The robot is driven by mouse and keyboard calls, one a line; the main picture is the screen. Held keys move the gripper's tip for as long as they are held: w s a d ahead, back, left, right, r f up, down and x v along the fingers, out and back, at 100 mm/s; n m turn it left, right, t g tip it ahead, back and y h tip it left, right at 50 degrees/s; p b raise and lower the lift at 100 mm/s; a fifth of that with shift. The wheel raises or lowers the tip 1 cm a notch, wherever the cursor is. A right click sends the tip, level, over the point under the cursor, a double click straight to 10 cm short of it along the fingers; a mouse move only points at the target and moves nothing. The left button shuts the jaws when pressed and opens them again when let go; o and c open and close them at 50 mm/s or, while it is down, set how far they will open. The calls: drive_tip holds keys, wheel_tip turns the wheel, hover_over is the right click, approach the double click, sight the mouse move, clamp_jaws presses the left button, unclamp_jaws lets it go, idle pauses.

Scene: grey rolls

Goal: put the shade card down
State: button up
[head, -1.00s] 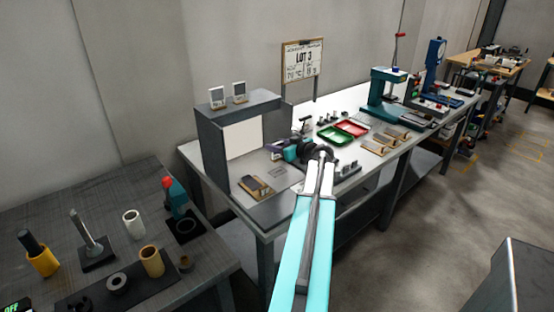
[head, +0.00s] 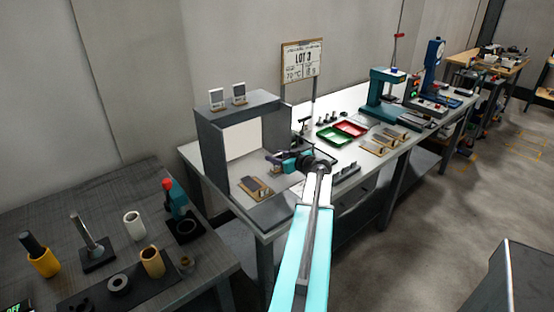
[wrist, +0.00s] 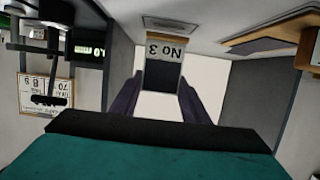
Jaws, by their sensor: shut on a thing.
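The shade card (wrist: 163,74) is a small dark grey card with a pale "No 3" label, seen upside down in the wrist view. My gripper (wrist: 161,84) is shut on it, with a purple finger on each side. In the head view my gripper (head: 270,157) is at the open front of the grey light booth (head: 214,145), above its floor and right of a wooden stand with dark samples (head: 255,188). The card is small there, and I cannot tell whether it touches the booth floor.
Two small framed cards (head: 227,97) stand on the booth top. A green tray (head: 333,136) and a red tray (head: 351,129) lie farther right on the bench, with wooden blocks (head: 385,140) nearby. The "LOT 3" sign (head: 302,62) stands behind. Booth floor near the stand is partly clear.

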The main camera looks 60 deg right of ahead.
drive_tip(key=shift+f, duration=0.7)
drive_tip(key=shift+f, duration=0.15)
drive_tip(key=o, duration=1.1)
drive_tip(key=shift+r, duration=0.3)
drive_tip(key=b+v, duration=0.2)
drive_tip(key=v, duration=1)
drive_tip(key=shift+b, duration=0.4)
drive_tip(key=shift+s+d+f, duration=0.1)
drive_tip(key=shift+s+f, duration=0.05)
